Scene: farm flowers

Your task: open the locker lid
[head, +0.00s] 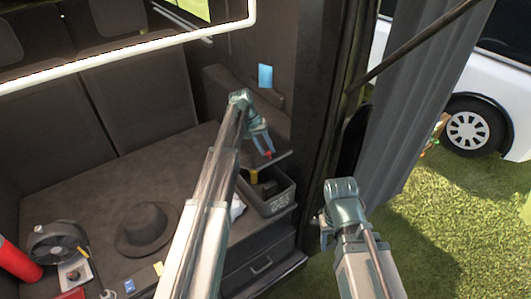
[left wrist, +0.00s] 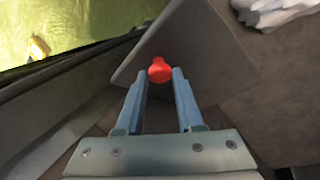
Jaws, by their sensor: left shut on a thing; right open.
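The locker lid is a grey panel (left wrist: 205,50) with a red knob (left wrist: 159,70) near one edge. In the head view the red knob (head: 268,155) shows at the lid's near edge, above an open dark bin (head: 285,200). The lid seems raised above the bin, but how far I cannot tell. My left gripper (head: 266,150) reaches down to the lid. Its fingertips (left wrist: 160,73) are shut on the red knob, one on each side. My right gripper (head: 325,236) is open and empty to the right, outside the van; its fingers are hardly visible.
The van bench holds a hat (head: 147,228), a fan (head: 57,243) and a red cone (head: 17,262). A drawer (head: 258,268) is below the bin. A door frame (head: 325,120) and grey curtain (head: 425,100) stand to the right. Grass (head: 460,220) lies outside.

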